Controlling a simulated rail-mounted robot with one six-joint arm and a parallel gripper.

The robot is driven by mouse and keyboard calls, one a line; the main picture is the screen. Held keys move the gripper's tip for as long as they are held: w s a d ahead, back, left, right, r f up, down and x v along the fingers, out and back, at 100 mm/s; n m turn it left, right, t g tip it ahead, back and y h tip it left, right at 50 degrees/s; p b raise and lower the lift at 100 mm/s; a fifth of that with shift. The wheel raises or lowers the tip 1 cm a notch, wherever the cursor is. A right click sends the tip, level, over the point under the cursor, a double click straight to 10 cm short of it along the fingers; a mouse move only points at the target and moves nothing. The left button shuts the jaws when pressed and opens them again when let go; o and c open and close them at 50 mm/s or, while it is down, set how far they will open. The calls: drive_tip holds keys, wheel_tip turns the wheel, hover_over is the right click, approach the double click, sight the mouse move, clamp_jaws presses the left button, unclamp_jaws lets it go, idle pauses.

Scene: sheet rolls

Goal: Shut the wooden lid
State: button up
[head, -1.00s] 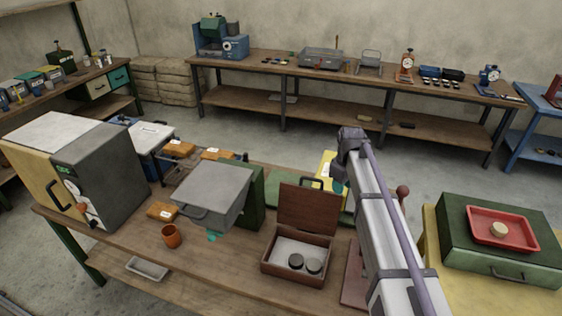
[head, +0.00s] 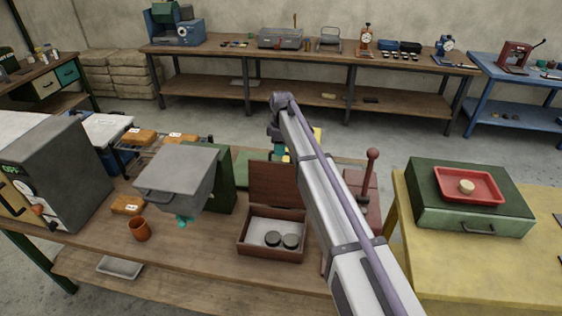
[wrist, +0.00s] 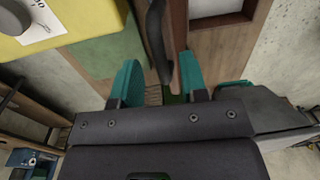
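The wooden box (head: 270,256) stands on the brown bench with its reddish-brown lid (head: 276,183) open and upright at the back. Two dark round tins (head: 281,240) lie inside on a pale floor. My gripper (head: 277,147) is just behind the lid's top in the head view, partly hidden by my arm. In the wrist view my gripper (wrist: 158,62) has its teal fingers spread. A brown wooden edge, seemingly the lid (wrist: 177,35), and a dark curved handle (wrist: 157,42) lie between or just beyond the fingers; contact cannot be told.
A grey-topped machine (head: 178,178) stands left of the box, with an orange cup (head: 139,230) farther left. A red-knobbed lever (head: 371,170) rises right of my arm. A green case (head: 468,211) with a red tray (head: 469,186) sits on the yellow table. The bench front is clear.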

drive_tip(key=shift+a+f, duration=0.1)
drive_tip(key=shift+f, duration=0.55)
drive_tip(key=shift+r, duration=0.15)
clamp_jaws()
